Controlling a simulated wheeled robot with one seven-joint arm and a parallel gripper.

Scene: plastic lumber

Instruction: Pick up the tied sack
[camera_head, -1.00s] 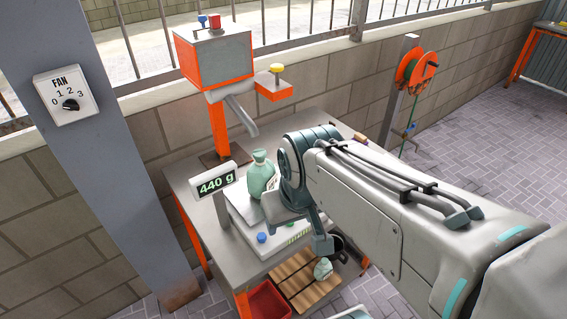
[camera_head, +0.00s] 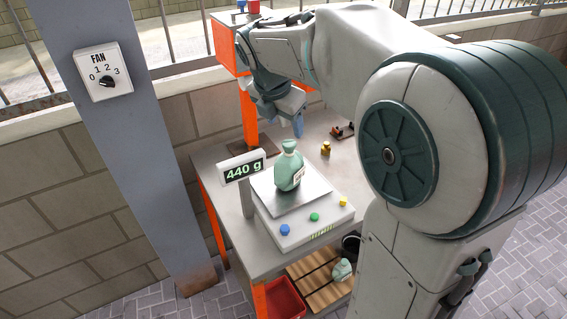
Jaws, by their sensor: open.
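A green tied sack (camera_head: 288,172) with a pale label stands upright on the metal pan of the scale (camera_head: 300,232). The scale's display (camera_head: 243,168) reads 440 g. My gripper (camera_head: 284,122) is above and behind the sack, pointing down and clear of it. It is open with nothing seen between its fingers, though the arm partly hides it. A second, smaller-looking green sack (camera_head: 342,271) is on the slatted lower shelf (camera_head: 313,284).
The scale stands on a grey worktable (camera_head: 216,172) with orange legs. Small brass pieces (camera_head: 326,149) lie behind it. An orange-sided machine (camera_head: 226,52) is at the back. A red bin (camera_head: 283,298) is below. A pillar with a fan switch (camera_head: 104,71) stands left.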

